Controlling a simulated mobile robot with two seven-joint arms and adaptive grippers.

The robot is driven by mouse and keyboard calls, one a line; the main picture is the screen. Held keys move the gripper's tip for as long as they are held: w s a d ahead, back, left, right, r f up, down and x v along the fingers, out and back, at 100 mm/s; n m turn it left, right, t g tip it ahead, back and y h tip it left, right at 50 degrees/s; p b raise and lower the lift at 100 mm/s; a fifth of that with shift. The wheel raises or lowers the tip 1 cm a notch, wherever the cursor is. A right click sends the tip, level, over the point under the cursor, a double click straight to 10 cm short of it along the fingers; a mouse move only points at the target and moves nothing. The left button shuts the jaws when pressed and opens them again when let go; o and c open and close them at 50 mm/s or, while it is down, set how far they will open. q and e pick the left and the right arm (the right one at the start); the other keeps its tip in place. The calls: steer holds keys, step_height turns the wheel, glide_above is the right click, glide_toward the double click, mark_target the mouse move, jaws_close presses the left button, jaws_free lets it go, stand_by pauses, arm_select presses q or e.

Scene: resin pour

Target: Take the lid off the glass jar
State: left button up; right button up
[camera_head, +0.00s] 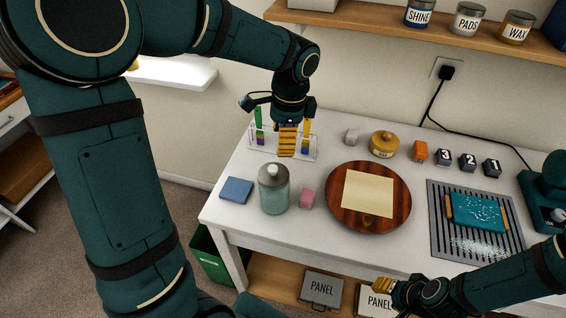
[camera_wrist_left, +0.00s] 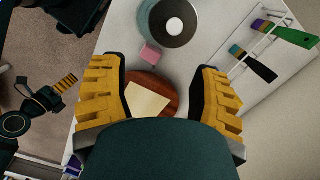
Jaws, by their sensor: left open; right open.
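A greenish glass jar (camera_head: 274,197) stands upright on the white table, left of the round wooden board. Its grey lid (camera_head: 272,174) with a pale knob sits on top. The left wrist view shows the lid (camera_wrist_left: 168,38) from above, ahead of the fingertips. My left gripper (camera_head: 288,142) is open and empty, above the table near the brush rack, behind the jar and apart from it. Its yellow fingers are spread in the wrist view (camera_wrist_left: 158,70). My right gripper (camera_head: 383,285) is open at the table's front edge, far from the jar; its fingertips are small here.
A pink block (camera_head: 307,197) stands close right of the jar, and a blue pad (camera_head: 236,190) lies left. The brush rack (camera_head: 265,146) is behind. The wooden board (camera_head: 337,215) holds a pale sheet (camera_head: 369,190). A small amber jar (camera_head: 384,145) stands at the back.

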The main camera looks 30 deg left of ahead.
arm_select(q)
steer(key=b, duration=0.1)
glide_above(272, 182)
steer(key=d, duration=0.1)
steer(key=f, duration=0.8)
steer(key=shift+w, duration=0.4)
steer(key=f, duration=0.3)
steer(key=f+b, duration=0.1)
steer(key=f, duration=0.1)
steer(key=shift+s+a, duration=0.3)
steer(key=shift+a, duration=0.05)
jaws_close()
